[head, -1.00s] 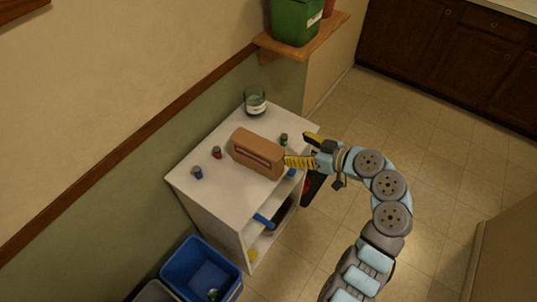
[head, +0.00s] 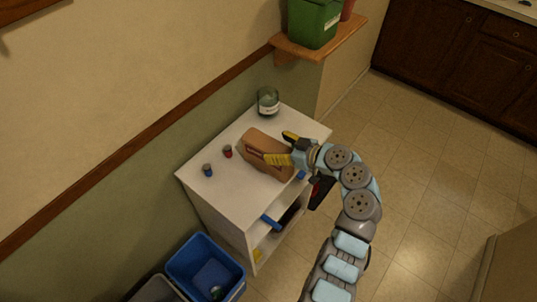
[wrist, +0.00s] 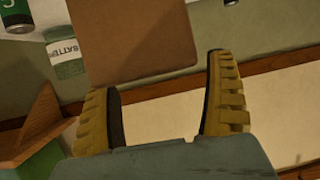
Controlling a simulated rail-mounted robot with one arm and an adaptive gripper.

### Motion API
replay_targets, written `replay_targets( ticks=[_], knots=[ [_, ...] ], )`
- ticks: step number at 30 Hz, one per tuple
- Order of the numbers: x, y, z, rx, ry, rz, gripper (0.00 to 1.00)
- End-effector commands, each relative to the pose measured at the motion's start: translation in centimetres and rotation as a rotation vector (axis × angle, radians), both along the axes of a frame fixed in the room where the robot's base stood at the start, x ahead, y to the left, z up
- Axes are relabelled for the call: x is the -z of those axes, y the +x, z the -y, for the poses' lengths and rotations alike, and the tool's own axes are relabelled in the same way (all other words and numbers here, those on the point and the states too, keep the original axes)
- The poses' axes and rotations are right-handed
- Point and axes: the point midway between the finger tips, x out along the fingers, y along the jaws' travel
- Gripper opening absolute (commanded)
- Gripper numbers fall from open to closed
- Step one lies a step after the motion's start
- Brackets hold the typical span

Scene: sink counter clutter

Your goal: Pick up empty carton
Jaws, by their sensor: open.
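The brown carton (head: 256,144) lies on top of the white cabinet. In the wrist view the carton (wrist: 133,40) fills the top middle, its lower edge close to the fingertips. My gripper (head: 275,146) comes in from the right at the carton's right part. One yellow finger overlaps the carton's near side in the head view, the other shows by its far side. In the wrist view the two fingers (wrist: 164,76) are wide apart with nothing clamped between them. I cannot tell whether a finger touches the carton.
A glass jar (head: 268,101) stands at the cabinet's back corner. A red battery (head: 228,151) and a blue one (head: 208,170) stand left of the carton. A shelf (head: 312,46) with a green bin (head: 314,22) is above. A blue bin (head: 204,268) stands on the floor.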

Motion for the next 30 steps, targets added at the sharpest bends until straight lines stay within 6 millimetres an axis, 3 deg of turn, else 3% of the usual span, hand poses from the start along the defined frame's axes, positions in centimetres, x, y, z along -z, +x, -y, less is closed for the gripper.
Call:
replay_targets(
  ticks=[7,17,25,30],
  knots=[
    [0.3,0.6,-0.9,0.001,0.000,0.002,0.87],
    [1.7,2.8,-4.1,0.001,0.000,0.000,0.87],
    [1.9,3.0,-4.3,0.003,-0.001,0.002,0.85],
    [1.8,3.0,-4.3,0.002,-0.001,0.002,0.37]
  ],
)
